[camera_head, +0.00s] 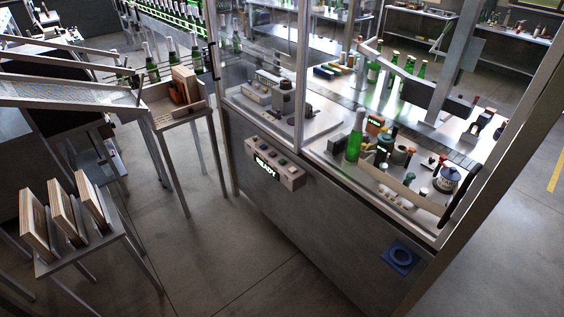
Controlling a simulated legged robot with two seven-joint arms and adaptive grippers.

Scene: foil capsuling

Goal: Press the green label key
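A light control box (275,164) sticks out from the front of the grey machine cabinet, below the glass guard. Its lit display (266,167) reads "READY". Several small round keys sit along the top of the box. They are too small and dark for me to tell surely which one is the green label key. Neither of my grippers shows in this view, and nothing touches the control box.
The cabinet (310,225) carries a glass guard with metal posts. A green bottle (354,138) stands on its worktop at the right. A shelf with upright boards (64,212) is at the lower left. Floor (215,235) is open before the control box.

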